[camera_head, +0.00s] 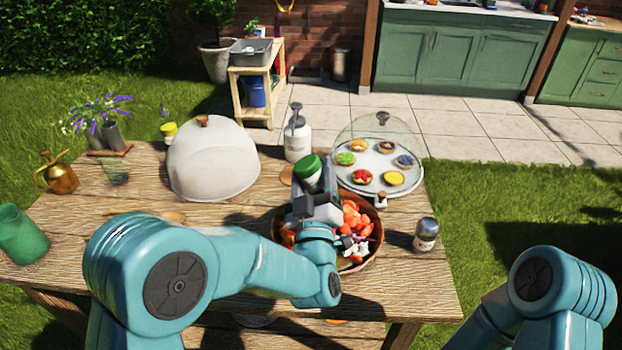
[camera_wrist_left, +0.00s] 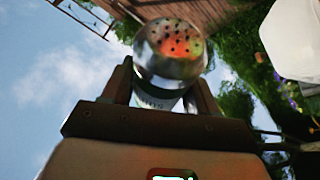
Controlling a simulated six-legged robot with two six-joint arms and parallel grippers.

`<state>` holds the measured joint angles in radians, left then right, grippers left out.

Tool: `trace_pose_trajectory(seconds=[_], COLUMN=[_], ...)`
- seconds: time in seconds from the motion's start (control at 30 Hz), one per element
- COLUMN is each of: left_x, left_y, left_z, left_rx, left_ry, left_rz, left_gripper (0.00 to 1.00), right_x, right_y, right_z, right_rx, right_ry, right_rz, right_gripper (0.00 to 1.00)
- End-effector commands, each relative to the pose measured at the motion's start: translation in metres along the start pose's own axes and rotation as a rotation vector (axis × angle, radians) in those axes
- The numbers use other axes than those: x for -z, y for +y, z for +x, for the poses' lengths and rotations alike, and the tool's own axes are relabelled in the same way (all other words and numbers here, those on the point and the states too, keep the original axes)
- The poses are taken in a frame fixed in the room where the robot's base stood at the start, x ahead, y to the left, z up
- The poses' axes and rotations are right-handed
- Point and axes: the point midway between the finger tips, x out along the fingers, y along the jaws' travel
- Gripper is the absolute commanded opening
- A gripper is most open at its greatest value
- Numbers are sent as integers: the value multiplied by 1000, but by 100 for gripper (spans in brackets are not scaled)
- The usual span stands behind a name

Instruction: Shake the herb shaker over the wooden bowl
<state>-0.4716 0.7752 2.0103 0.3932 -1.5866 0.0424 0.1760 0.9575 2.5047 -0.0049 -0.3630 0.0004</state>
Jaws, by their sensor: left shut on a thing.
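The herb shaker (camera_head: 307,172) is in my left gripper (camera_head: 314,190), with its green end up in the head view. In the left wrist view its silver perforated cap (camera_wrist_left: 170,50) shows between the two fingers, with part of a pale label below it. The gripper is shut on the shaker and appears over the left part of the wooden bowl (camera_head: 380,240), which holds chopped orange, red, white and dark pieces. My gripper and forearm hide much of the bowl. My right arm shows at the lower right, but its gripper is out of view.
A second shaker (camera_head: 427,235) stands right of the bowl. Behind are a white pump bottle (camera_head: 297,138), a glass-domed plate of tarts (camera_head: 409,186) and a pale dome (camera_head: 210,160). A green cup (camera_head: 22,235) and brass can (camera_head: 58,175) are at the left.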

Motion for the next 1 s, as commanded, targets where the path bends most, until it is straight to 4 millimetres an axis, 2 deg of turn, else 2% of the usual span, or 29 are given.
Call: trace_pose_trajectory(seconds=[0.3, 0.37, 0.4, 0.5, 0.53, 0.6, 0.63, 0.7, 0.73, 0.8, 1.0], left_x=[2, 34, 43, -5, 1, 41, 41, -2, -5, 0, 0], left_y=[1, 20, 26, -2, 1, 24, 25, 0, -3, 0, 0], left_z=[1, 12, 16, -2, 1, 16, 16, 0, -2, 0, 0], left_rx=[0, -6, -3, 5, 2, -4, -2, 6, 4, 1, 1], left_ry=[2, 16, 10, -13, -2, 16, 7, -16, -9, 1, 0], left_rz=[-3, -11, -9, 6, -1, -12, -7, 8, 3, -3, -3], left_gripper=[25, 25, 25, 25, 25, 25, 25, 25, 25, 25, 25], right_x=[0, 0, 0, 0, 0, 0, 0, 0, 0, 0, 0], right_y=[0, 0, 0, 0, 0, 0, 0, 0, 0, 0, 0], right_z=[-1, -1, 0, 0, -1, -1, 0, 0, 0, -1, 0], right_rx=[0, 0, 0, 0, 0, 0, 0, 0, 0, 0, 0], right_ry=[0, 0, 0, 0, -1, 0, 1, 1, 0, 0, 0], right_rz=[0, 0, 0, 0, 0, 0, 0, 0, 0, 0, 0], right_gripper=[43, 43, 43, 43, 43, 43, 43, 43, 43, 43, 43])
